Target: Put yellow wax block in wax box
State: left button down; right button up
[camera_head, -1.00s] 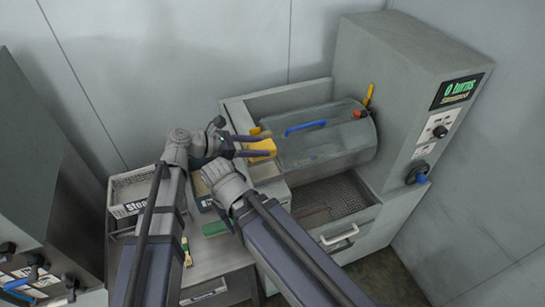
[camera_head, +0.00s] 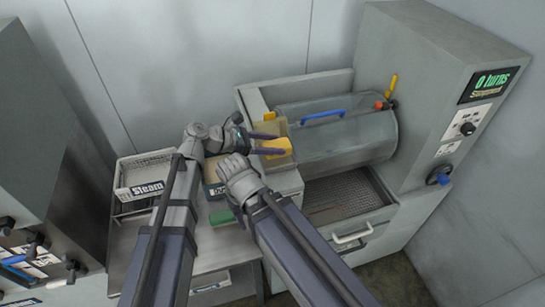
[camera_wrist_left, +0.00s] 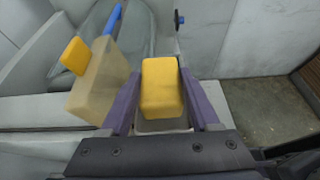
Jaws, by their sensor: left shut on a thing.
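My left gripper (camera_head: 270,143) is shut on the yellow wax block (camera_head: 276,147). In the left wrist view the block (camera_wrist_left: 162,86) sits between the purple fingers (camera_wrist_left: 160,92). A tan translucent box with a yellow tab, which looks like the wax box (camera_wrist_left: 101,85), stands just left of the gripper in that view. In the head view this box (camera_head: 263,131) is at the drum's left end, partly behind the fingers and block. The block is beside it, not inside; whether they touch is unclear. My right arm's wrist shows in the head view, but its fingers do not.
A clear drum (camera_head: 340,138) with a blue handle (camera_head: 323,116) lies right of the block, over a mesh tray (camera_head: 343,195). The grey machine housing (camera_head: 430,90) stands further right. A white crate marked Steam (camera_head: 145,176) is at the left.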

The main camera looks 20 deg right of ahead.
pick_arm(q)
jog(key=shift+f+b, duration=1.95)
jog(key=shift+r, duration=0.15)
jog(key=shift+c, duration=2.1)
grip_release()
